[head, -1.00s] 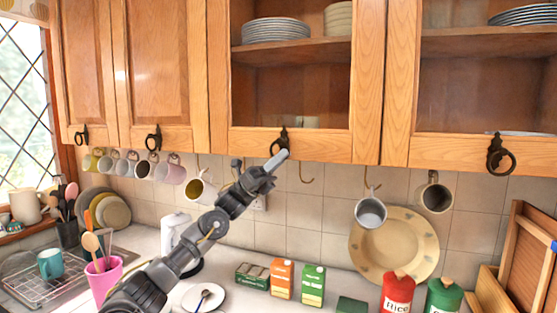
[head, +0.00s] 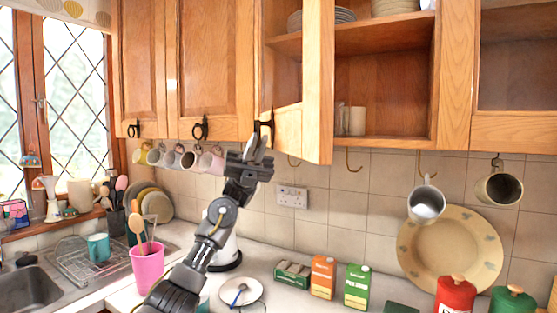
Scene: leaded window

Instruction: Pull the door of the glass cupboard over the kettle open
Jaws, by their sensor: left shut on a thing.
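The dark handle (head: 264,124) is on the door's bottom rail. My left gripper (head: 258,146) is at this handle from below and is shut on it; its fingers partly hide the grip. The white kettle (head: 228,249) stands on the counter below, partly hidden behind my left arm. My right gripper is not in view.
Mugs hang on hooks under the cupboards, including a grey-white mug (head: 426,203) to the right. A pink utensil pot (head: 147,267), a saucer (head: 241,291) and several boxes stand on the counter. Plates and glasses (head: 350,120) are inside the cupboard.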

